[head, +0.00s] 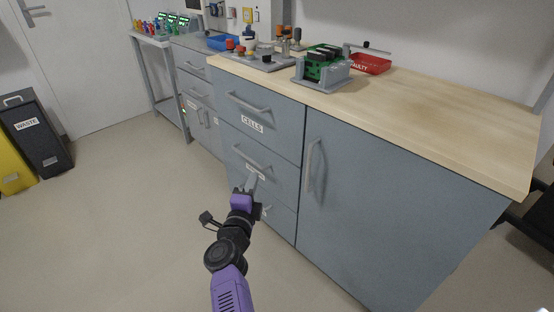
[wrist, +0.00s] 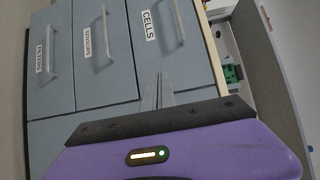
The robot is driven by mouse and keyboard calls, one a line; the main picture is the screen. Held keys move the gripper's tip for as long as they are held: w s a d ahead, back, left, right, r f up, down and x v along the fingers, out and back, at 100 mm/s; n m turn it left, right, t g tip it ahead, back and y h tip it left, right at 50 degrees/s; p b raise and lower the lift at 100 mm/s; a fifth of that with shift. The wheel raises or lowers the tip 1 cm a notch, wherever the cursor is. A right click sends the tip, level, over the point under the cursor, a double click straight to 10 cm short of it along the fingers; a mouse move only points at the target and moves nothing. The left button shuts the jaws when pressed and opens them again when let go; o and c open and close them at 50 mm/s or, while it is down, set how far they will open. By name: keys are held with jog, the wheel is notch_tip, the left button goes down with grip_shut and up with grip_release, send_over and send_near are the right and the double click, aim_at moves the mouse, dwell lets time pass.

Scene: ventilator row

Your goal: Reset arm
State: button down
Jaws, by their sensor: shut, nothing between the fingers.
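My arm reaches forward in the head view. My gripper (head: 251,181) is shut and empty, in front of the cabinet's lower drawers and partly covering a label there. In the wrist view my gripper (wrist: 158,88) shows as two grey fingers together, pointing at the cabinet front. That view is turned sideways and shows three drawers, labelled CELLS (wrist: 160,60), SENSORS (wrist: 100,70) and FILTERS (wrist: 52,85). The CELLS drawer (head: 265,108) also shows in the head view. All drawers look closed. I cannot tell whether the fingers touch the front.
The wooden worktop (head: 440,105) holds a green device in a grey cradle (head: 322,68), a red FAULTY tray (head: 368,64) and a board with knobs (head: 262,58). A cabinet door (head: 380,205) is closed. Black (head: 38,135) and yellow (head: 12,168) bins stand left. Floor at left is clear.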

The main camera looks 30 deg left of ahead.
jog(key=d+r+n+t+y, duration=0.2)
jog(key=d+r+n, duration=0.3)
jog(key=r, duration=0.2)
jog(key=s+d+f+n, duration=0.2)
jog(key=s+d+n, duration=0.15)
jog(key=d, duration=0.55)
jog(key=s+d+f+n, duration=0.3)
jog(key=s+d, duration=0.2)
jog(key=d, duration=0.5)
jog(key=s+d+f+n, duration=0.2)
jog(key=s+d+n, duration=0.15)
jog(key=d, duration=0.55)
jog(key=s+d+r+g+h, duration=0.1)
jog(key=s+d+h, duration=0.2)
jog(key=s+d, duration=0.6)
jog(key=s+d+m+g+h, duration=0.1)
jog(key=s+d+g+h, duration=0.15)
jog(key=s+d, duration=0.7)
jog(key=s+d+r+g+h, duration=0.1)
jog(key=s+d+h, duration=0.25)
jog(key=s, duration=1.05)
notch_tip(320, 180, up, 18)
jog(key=p, duration=1.8)
jog(key=shift+y, duration=0.4)
